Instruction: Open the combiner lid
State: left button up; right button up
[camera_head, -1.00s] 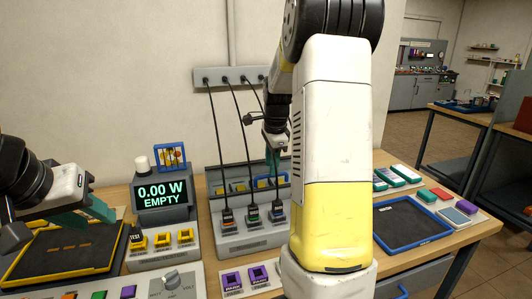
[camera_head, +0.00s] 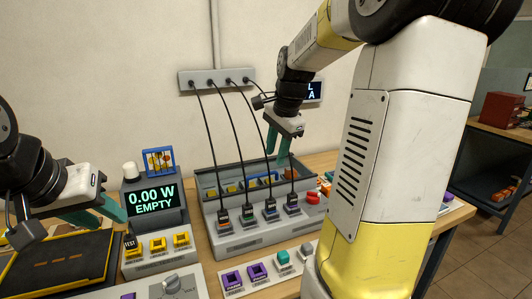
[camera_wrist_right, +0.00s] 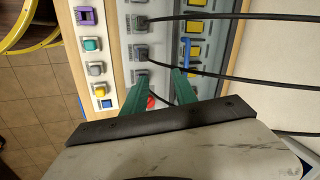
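The combiner (camera_head: 236,240) is a grey box on the bench with several black cables plugged into its front. Behind the plugs is a long framed section with yellow pieces and a blue bar; I cannot tell the lid's edges or whether it is clear. The blue bar (camera_wrist_right: 186,49) also shows in the right wrist view. My right gripper (camera_head: 277,148) is above the combiner's right rear part. Its green fingers (camera_wrist_right: 160,80) are apart with nothing held, and a red piece shows between them. My left gripper (camera_head: 98,212) is open and empty at the left, away from the combiner.
The cables rise to a wall strip (camera_head: 216,79) close left of my right gripper. A display reading EMPTY (camera_head: 157,197) stands left of the combiner. A black tray (camera_head: 62,265) lies below my left gripper. Coloured blocks (camera_head: 258,270) line the bench front.

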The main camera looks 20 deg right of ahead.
jog(key=shift+s, duration=0.2)
